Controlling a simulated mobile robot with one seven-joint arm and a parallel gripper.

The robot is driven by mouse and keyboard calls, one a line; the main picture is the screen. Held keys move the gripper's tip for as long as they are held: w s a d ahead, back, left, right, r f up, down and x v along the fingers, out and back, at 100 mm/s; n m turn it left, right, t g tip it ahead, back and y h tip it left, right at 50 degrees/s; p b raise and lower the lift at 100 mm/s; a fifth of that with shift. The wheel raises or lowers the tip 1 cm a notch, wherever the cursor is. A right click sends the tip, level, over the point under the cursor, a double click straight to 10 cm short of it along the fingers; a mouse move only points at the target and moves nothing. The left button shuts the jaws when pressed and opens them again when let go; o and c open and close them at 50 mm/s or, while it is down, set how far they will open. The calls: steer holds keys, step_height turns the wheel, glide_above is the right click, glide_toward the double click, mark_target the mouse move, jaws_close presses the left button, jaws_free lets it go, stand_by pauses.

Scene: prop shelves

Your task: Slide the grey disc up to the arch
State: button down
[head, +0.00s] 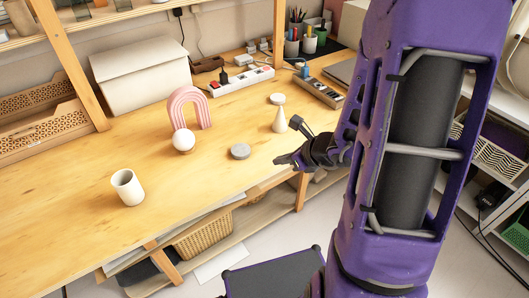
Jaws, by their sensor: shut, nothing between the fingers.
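The grey disc (240,151) lies flat on the wooden table, near its front edge. The pink arch (190,104) stands upright further back and to the left of the disc. A white ball (183,140) is in front of the arch's left foot. My gripper (278,161) is shut and empty at the table's front edge, to the right of the disc and apart from it. Its fingertips point left towards the disc.
A white cone (280,120) stands behind my gripper, with a pale round piece (277,98) behind it. A white cup (127,187) stands at the front left. A power strip (241,80) and a white box (144,77) are at the back. The table between disc and arch looks clear.

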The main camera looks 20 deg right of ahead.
mark_target(257, 165)
steer(key=b+x, duration=0.2)
steer(key=x, duration=0.8)
steer(key=shift+w+a+r, duration=0.1)
steer(key=shift+w+a, duration=0.2)
steer(key=shift+w, duration=0.2)
steer(key=shift+w+a+r, duration=0.1)
steer(key=shift+w+a, duration=0.15)
steer(key=shift+w, duration=0.3)
steer(key=shift+w+a, duration=0.25)
steer(key=shift+w, duration=0.35)
steer(key=w+a, duration=0.2)
steer(key=w, duration=0.1)
steer(key=w+a+b, duration=0.1)
steer(key=w+a, duration=0.1)
steer(key=w, duration=0.2)
steer(key=w+a+b, duration=0.1)
steer(key=w, duration=0.2)
steer(key=shift+w+a, duration=0.3)
steer(key=shift+a, duration=0.1)
steer(key=shift+s+d, duration=0.1)
